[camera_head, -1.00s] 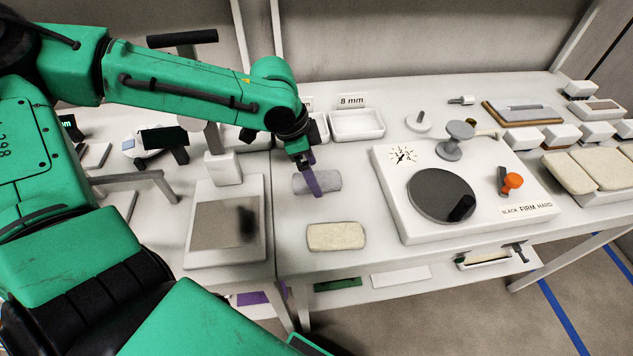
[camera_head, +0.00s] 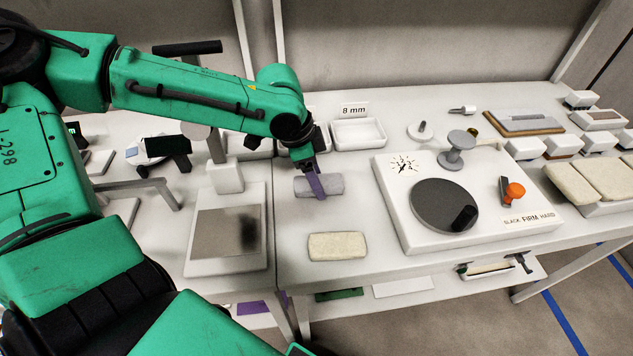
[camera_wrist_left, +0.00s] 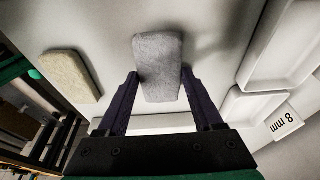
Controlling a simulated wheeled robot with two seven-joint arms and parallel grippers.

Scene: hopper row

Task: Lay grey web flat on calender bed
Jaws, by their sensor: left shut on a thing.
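The grey web (camera_head: 333,184), a soft light-grey rounded pad, is at the left part of the right-hand table, behind a cream pad. My left gripper (camera_head: 317,182) comes down on it from behind, its purple fingers shut across it. In the left wrist view the web (camera_wrist_left: 158,62) sits between both fingertips (camera_wrist_left: 160,82). A shadow lies beside it; whether it is clear of the table I cannot tell. A white-framed unit with a grey plate (camera_head: 222,232) stands to the left; I cannot tell whether it is the calender bed. My right gripper is out of view.
The cream pad (camera_head: 337,246) lies in front of the web. A white box with a dark disc (camera_head: 436,205) and orange knob (camera_head: 515,191) stands right. White trays (camera_head: 358,134) with an "8 mm" sign (camera_head: 354,109) are behind. Bare table lies between pad and box.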

